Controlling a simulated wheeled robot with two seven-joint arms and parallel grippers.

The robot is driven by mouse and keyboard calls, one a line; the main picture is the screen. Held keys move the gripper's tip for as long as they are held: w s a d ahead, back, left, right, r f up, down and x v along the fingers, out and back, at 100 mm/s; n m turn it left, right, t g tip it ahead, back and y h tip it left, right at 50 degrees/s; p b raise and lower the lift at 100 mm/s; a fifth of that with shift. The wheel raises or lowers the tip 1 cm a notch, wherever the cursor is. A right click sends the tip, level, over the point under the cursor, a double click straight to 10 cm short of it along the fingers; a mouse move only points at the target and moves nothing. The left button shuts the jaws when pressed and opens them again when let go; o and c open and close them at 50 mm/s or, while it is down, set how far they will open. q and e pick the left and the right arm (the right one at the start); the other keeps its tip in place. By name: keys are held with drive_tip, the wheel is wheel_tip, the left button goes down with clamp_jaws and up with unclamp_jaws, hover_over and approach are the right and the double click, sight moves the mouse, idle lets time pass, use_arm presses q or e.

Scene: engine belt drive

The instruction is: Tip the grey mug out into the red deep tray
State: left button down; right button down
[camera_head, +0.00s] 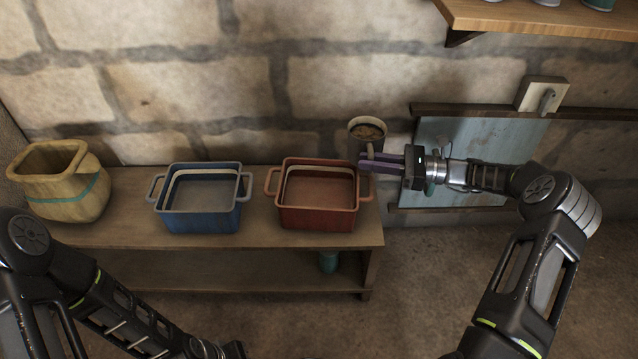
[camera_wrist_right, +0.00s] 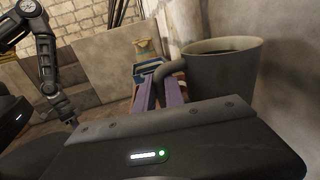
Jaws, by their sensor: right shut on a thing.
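The grey mug (camera_head: 357,140) is upright just right of and behind the red deep tray (camera_head: 318,217), near the wall. Brown contents show inside its rim. My right gripper (camera_head: 364,160) is shut on the mug's handle, and the mug also shows in the right wrist view (camera_wrist_right: 226,78) beside the purple fingers. The mug's base is hidden in the head view. The red tray stands on the wooden bench and looks empty. My left arm (camera_head: 100,300) is at the lower left, and its fingers are not visible.
A blue tray (camera_head: 199,217) stands left of the red one on the bench (camera_head: 130,236). A yellowish pot (camera_head: 62,197) is at the bench's left end. A shelf (camera_head: 540,20) is at the upper right, above a blue-grey panel (camera_head: 480,145) on the wall.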

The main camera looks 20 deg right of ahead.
drive_tip(key=shift+a+r, duration=0.1)
drive_tip(key=shift+a, duration=0.05)
drive_tip(key=shift+a+r+n+h, duration=0.1)
drive_tip(key=shift+a+n+h, duration=0.1)
drive_tip(key=shift+n+h, duration=0.1)
drive_tip(key=shift+s+a+f+n+g+h, duration=0.15)
drive_tip(key=shift+a+n+h, duration=0.3)
drive_tip(key=shift+h, duration=0.2)
drive_tip(key=shift+s+a+f+n+g+h, duration=0.1)
drive_tip(key=shift+s+a+n+g+h, duration=0.1)
drive_tip(key=shift+a+n+h, duration=0.3)
drive_tip(key=shift+s+a+f+n+g+h, duration=0.15)
drive_tip(key=shift+a+n+h, duration=0.2)
drive_tip(key=shift+h, duration=0.4)
drive_tip(key=shift+s+a+f+n+h, duration=0.1)
drive_tip(key=shift+a+f+n+h, duration=0.35)
drive_tip(key=shift+h, duration=0.45)
drive_tip(key=shift+s+a+f+n+h, duration=0.1)
drive_tip(key=shift+f+n+h, duration=0.25)
drive_tip(key=shift+n+h, duration=0.45)
drive_tip(key=shift+d+f+n+t+h+b, duration=0.1)
drive_tip(key=shift+f+n+t+h+b, duration=0.2)
drive_tip(key=shift+f+h+b, duration=0.55)
